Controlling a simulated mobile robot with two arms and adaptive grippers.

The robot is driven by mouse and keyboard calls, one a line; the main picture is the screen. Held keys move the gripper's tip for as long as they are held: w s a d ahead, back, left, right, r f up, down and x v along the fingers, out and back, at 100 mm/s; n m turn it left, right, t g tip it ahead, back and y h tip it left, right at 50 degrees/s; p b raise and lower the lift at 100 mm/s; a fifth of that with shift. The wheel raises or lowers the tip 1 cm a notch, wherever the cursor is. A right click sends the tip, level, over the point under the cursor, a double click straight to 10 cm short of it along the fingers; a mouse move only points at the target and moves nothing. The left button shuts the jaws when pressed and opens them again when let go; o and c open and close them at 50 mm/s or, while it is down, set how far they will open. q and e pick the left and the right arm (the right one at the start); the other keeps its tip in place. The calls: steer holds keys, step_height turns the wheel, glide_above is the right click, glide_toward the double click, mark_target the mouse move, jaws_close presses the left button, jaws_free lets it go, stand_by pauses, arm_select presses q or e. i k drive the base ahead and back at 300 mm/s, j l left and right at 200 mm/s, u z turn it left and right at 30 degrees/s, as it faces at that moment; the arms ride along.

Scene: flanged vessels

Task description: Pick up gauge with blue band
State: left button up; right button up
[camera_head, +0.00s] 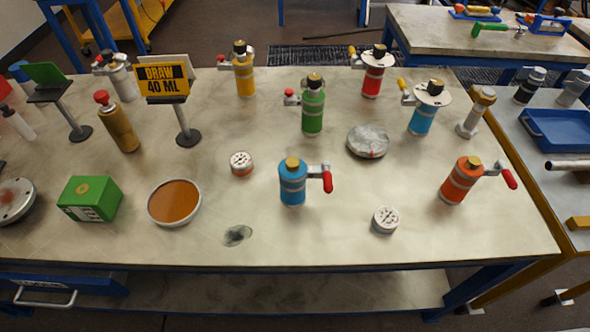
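Two small round gauge-like pieces lie face up on the large table. One (241,164), left of the middle, has a pale face with dark marks and a reddish band on its side. Neither of my grippers is in view.
A blue vessel (292,185) with a red handle stands between the gauges. An orange vessel (461,180) stands right of the front gauge. Nearby are a grey disc (367,142), an orange dish (174,203) and a green box (90,199). The front table strip is mostly clear.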

mark_target(390, 224)
steer(key=j+z, duration=0.2)
steer(key=j, duration=0.2)
steer(key=k+j+z, duration=0.15)
steer(key=j, duration=0.25)
steer(key=k+j+z, duration=0.2)
steer(key=j, duration=0.2)
steer(key=j+z, duration=0.2)
steer(key=j, duration=0.2)
